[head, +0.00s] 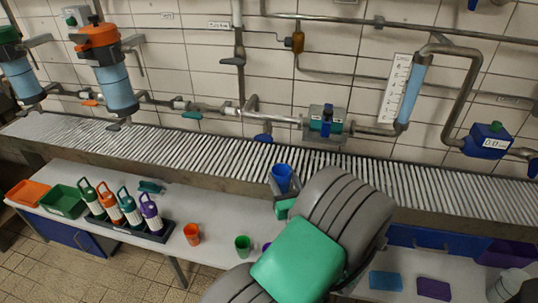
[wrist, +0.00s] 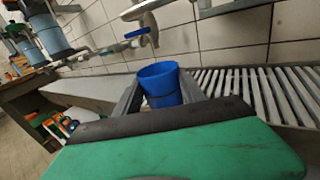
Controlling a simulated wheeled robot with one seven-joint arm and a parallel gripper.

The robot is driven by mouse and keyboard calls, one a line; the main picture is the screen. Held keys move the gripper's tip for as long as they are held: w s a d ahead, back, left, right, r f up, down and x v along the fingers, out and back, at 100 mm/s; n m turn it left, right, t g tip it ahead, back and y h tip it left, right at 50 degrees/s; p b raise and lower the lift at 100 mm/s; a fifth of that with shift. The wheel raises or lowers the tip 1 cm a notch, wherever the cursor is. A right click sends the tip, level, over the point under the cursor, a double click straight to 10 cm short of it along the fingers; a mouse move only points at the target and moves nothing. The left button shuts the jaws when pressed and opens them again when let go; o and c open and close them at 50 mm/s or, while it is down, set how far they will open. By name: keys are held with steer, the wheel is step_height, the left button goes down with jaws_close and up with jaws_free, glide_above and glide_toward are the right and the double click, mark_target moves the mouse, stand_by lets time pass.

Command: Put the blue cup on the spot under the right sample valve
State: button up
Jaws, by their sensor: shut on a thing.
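The blue cup (head: 283,175) is upright between the fingers of my gripper (head: 284,187), above the front edge of the slatted grating (head: 390,185). In the wrist view the cup (wrist: 160,82) stands between the two grey fingers of my gripper (wrist: 161,98), its open rim up. A valve with a blue handle (head: 263,138) hangs from the pipe behind the cup, slightly left of it in the head view. In the wrist view this blue handle (wrist: 138,33) is above and behind the cup. I cannot make out a marked spot under it.
On the lower bench stand an orange cup (head: 193,234), a green cup (head: 243,245), several bottles in a rack (head: 122,230), and orange and green trays (head: 63,201). A green-blue pump unit (head: 326,120) sits right of the valve. The grating around the cup looks clear.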

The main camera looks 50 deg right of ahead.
steer(key=p+x, duration=0.2)
steer(key=x, duration=1.2)
steer(key=shift+w+d+f, duration=0.1)
steer(key=shift+w+f, duration=0.1)
steer(key=shift+w, duration=0.2)
steer(key=shift+s+f, duration=0.1)
steer(key=shift+f, duration=1.45)
steer(key=shift+f+b, duration=0.15)
steer(key=shift+b, duration=0.2)
steer(key=o, duration=1.3)
